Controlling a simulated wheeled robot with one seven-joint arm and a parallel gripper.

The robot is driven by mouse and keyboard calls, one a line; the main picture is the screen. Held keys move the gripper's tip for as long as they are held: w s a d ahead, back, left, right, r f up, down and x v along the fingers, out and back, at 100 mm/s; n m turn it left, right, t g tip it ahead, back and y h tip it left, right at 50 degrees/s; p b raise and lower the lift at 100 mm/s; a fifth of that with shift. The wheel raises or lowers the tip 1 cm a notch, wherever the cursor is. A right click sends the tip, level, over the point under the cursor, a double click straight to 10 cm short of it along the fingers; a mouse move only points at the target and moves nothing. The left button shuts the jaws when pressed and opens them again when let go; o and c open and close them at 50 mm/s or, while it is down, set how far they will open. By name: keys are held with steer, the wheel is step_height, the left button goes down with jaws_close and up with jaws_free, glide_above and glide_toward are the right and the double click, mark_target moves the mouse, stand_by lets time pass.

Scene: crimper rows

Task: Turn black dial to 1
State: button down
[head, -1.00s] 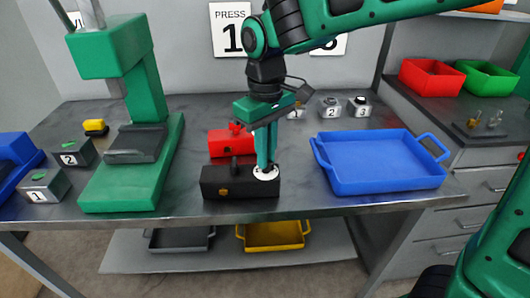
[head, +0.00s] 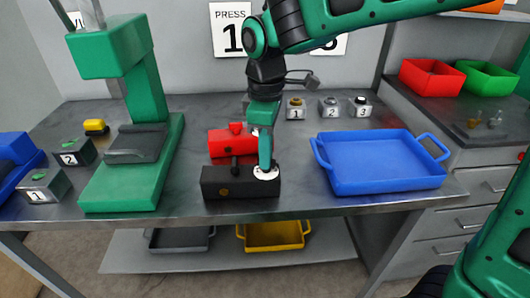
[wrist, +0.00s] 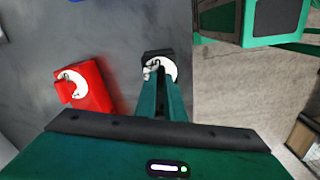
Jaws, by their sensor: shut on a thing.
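The black box (head: 225,186) stands near the front edge of the table, with a white round dial face (head: 266,173) on its right part. My gripper (head: 265,168) points down onto this dial face, its fingers shut on the black dial's knob, which they mostly hide. In the wrist view, the white face (wrist: 172,68) shows around the tips of my gripper (wrist: 160,70). The numbers on it are too small or covered to read. The red box (head: 226,143) with a similar dial stands just behind; its red knob and white face show in the wrist view (wrist: 90,90).
A blue tray (head: 385,176) lies to the right and a green press (head: 130,180) stands to the left. Numbered buttons (head: 328,107) stand at the back right. A sign on the wall reads "PRESS 1" (head: 231,30). The table's front edge is close to the black box.

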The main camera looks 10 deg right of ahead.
steer(key=shift+n, duration=0.5)
steer(key=c, duration=1.8)
jaws_free()
steer(key=shift+c, duration=0.2)
step_height(320, 180, up, 11)
steer(key=shift+f, duration=0.15)
steer(key=shift+w, duration=0.1)
